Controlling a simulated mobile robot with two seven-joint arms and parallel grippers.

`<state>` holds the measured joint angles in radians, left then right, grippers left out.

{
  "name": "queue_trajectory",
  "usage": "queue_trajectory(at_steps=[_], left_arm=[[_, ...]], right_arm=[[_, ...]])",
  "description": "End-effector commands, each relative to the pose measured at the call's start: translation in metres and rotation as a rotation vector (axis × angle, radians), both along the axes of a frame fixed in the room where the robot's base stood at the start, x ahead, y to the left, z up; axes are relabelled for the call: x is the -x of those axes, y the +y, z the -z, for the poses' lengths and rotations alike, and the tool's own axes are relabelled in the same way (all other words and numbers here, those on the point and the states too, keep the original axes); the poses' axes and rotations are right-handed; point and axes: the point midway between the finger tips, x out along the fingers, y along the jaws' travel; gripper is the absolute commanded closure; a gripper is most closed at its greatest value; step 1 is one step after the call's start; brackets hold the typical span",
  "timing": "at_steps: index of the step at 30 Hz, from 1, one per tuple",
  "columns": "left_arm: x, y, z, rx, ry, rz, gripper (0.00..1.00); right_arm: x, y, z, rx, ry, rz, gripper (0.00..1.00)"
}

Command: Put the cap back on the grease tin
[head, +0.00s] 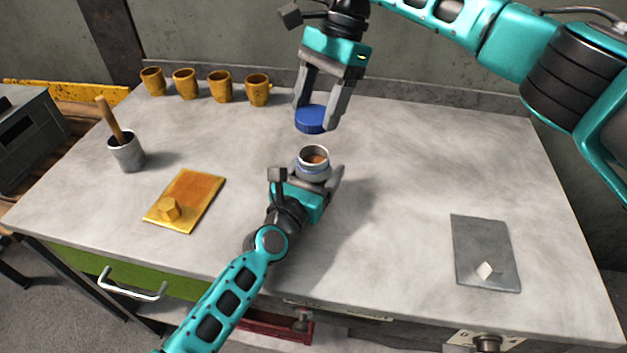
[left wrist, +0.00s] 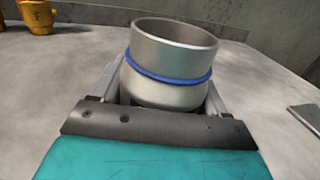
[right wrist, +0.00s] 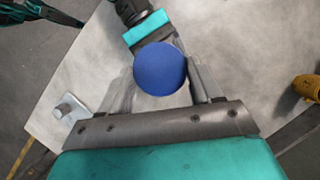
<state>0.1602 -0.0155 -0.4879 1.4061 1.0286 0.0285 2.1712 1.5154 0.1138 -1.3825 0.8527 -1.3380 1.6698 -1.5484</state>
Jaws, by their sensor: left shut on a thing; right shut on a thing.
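The grease tin (head: 313,163) is a silver open-topped can with brown grease inside and a blue ring around its neck. My left gripper (head: 316,182) is shut around the tin, which stands upright; it also shows in the left wrist view (left wrist: 170,92). The blue round cap (head: 312,119) is held between the fingers of my right gripper (head: 318,112), above the tin and apart from it. In the right wrist view the cap (right wrist: 160,69) sits between the fingertips and hides the tin below it.
Several yellow cups (head: 219,87) line the back left. A grey pot with a wooden handle (head: 126,153) stands at the left. A yellow plate (head: 201,187) bears a yellow block. A grey plate (head: 481,241) with a white block lies at right. The table (head: 420,160) right of the tin is clear.

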Motion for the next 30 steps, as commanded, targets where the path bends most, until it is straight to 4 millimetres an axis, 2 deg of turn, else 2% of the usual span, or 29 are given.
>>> queue_trajectory(at_steps=[5, 15, 30], left_arm=[[0.000, 0.000, 0.001, -0.001, 0.000, 0.000, 0.80], [0.000, 0.000, 0.001, -0.003, 0.001, 0.000, 0.80], [0.000, 0.000, 0.001, -0.003, 0.001, 0.000, 0.80]], right_arm=[[0.000, 0.000, 0.005, 0.000, 0.001, 0.001, 0.65], [0.001, 0.000, 0.049, -0.001, 0.001, 0.000, 0.65], [0.000, 0.000, 0.050, -0.001, 0.000, 0.000, 0.65]])
